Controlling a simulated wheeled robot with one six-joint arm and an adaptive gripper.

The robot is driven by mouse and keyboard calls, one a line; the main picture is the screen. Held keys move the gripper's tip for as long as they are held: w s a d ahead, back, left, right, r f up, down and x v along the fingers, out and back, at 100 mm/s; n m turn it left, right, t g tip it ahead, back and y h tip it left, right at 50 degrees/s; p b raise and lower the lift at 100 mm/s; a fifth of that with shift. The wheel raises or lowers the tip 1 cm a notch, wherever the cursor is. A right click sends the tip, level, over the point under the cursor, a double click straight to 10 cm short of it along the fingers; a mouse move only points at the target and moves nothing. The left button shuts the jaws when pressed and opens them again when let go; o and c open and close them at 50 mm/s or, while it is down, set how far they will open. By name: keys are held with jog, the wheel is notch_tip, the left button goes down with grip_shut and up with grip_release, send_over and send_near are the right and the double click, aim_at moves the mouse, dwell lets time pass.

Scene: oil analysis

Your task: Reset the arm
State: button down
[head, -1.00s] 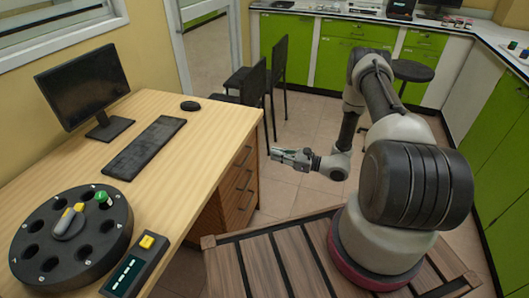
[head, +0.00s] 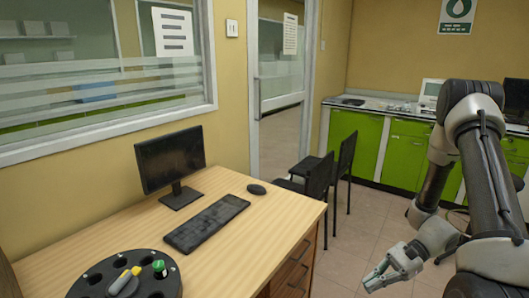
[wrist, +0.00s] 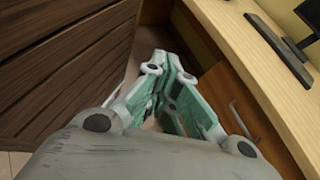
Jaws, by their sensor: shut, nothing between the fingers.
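My arm stands at the right of the head view, folded, with its forearm hanging down. My gripper (head: 378,281) is at the lower right of the desk, out past its drawer side and apart from it. In the wrist view my gripper (wrist: 160,62) points ahead, its fingers together at the tips with nothing between them.
The wooden desk (head: 225,235) carries a monitor (head: 170,158), a keyboard (head: 206,222), a mouse (head: 256,189) and a round black holder (head: 88,283) with a green-capped vial (head: 159,268). Black chairs (head: 345,165) stand behind the desk. Green cabinets (head: 356,140) line the back wall.

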jog(key=s+d+r+n+h, duration=0.2)
jog(key=d+r+n+h, duration=0.1)
jog(key=r, duration=0.4)
jog(key=s+d+r+n+t+h, duration=0.1)
jog(key=s+d+r+n+h, duration=0.1)
jog(key=d+r+n+h, duration=0.3)
jog(key=s+r+n+h, duration=0.2)
jog(key=r, duration=0.6)
jog(key=s+r+n+t+h, duration=0.1)
jog(key=s+r+t, duration=0.1)
jog(key=r, duration=0.5)
jog(key=s+a+r+n+t+h, duration=0.1)
jog(key=s+r+n+t, duration=0.1)
jog(key=r+t, duration=0.3)
jog(key=shift+r+n, duration=0.3)
jog(key=shift+r, duration=0.65)
jog(key=shift+a, duration=0.2)
